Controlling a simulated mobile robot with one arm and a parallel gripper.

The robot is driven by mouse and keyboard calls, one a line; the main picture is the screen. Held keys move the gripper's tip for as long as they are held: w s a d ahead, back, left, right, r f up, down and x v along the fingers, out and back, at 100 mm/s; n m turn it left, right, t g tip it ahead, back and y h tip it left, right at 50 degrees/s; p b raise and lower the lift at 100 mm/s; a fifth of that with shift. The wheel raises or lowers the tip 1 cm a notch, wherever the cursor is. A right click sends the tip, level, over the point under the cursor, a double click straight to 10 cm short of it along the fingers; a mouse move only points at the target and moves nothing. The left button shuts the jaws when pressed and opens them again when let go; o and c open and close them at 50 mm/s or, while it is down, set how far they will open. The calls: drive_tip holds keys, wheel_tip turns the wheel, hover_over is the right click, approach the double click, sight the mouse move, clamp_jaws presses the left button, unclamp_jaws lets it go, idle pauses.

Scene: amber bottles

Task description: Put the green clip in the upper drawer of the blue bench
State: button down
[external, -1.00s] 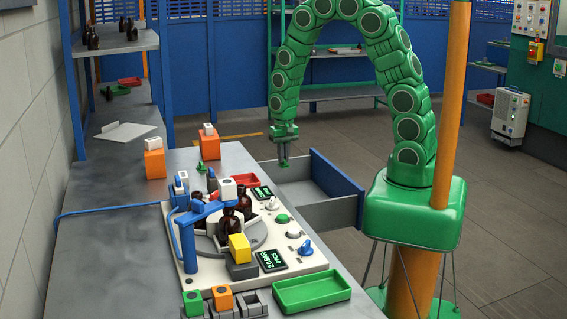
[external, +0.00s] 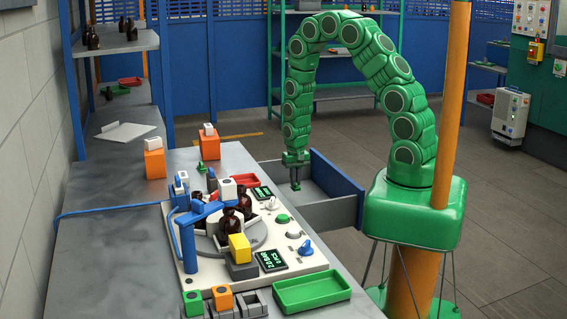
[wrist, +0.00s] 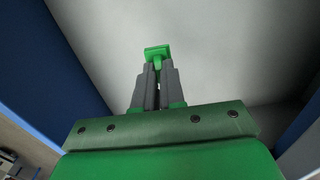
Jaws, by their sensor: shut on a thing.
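The green clip (wrist: 157,52) sticks out between the fingertips of my gripper (wrist: 155,82) in the wrist view. The fingers are shut on it. In the external view my gripper (external: 295,182) points down over the open upper drawer (external: 328,214) of the blue bench, and the clip is too small there to make out clearly. The drawer has grey inner walls and a blue front panel on the right. In the wrist view, the pale drawer floor (wrist: 225,50) lies behind the clip. I cannot tell how far above the floor the clip is.
The drawer's side walls and blue front (external: 336,172) stand close around my gripper.

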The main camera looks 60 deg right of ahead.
drive_tip(key=shift+f, duration=3.3)
drive_tip(key=shift+f, duration=0.15)
drive_tip(key=c, duration=1.2)
unclamp_jaws()
drive_tip(key=shift+r, duration=6.2)
drive_tip(key=s+a+r+n, duration=0.2)
drive_tip(key=s+a+r, duration=0.15)
drive_tip(key=r, duration=0.35)
drive_tip(key=s+a+r+n, duration=0.1)
drive_tip(key=s+a+r, duration=0.25)
drive_tip(key=r, duration=0.35)
drive_tip(key=s+a+r+n, duration=0.2)
drive_tip(key=s+a+r, duration=0.15)
drive_tip(key=r, duration=0.35)
drive_tip(key=s+a+r+n, duration=0.1)
drive_tip(key=s+r, duration=0.2)
drive_tip(key=s, duration=0.3)
drive_tip(key=s+a+r+n+g, duration=0.1)
drive_tip(key=s+r, duration=0.3)
drive_tip(key=s, duration=0.2)
drive_tip(key=s+a+r+n, duration=0.1)
drive_tip(key=s+r+n, duration=0.1)
drive_tip(key=s, duration=0.4)
drive_tip(key=shift+s+a+r+g, duration=0.1)
drive_tip(key=shift+a+r+g, duration=0.1)
drive_tip(key=shift+r, duration=0.2)
drive_tip(key=shift+s+a+r+g, duration=0.1)
drive_tip(key=shift+r+g, duration=0.1)
drive_tip(key=shift+r, duration=0.15)
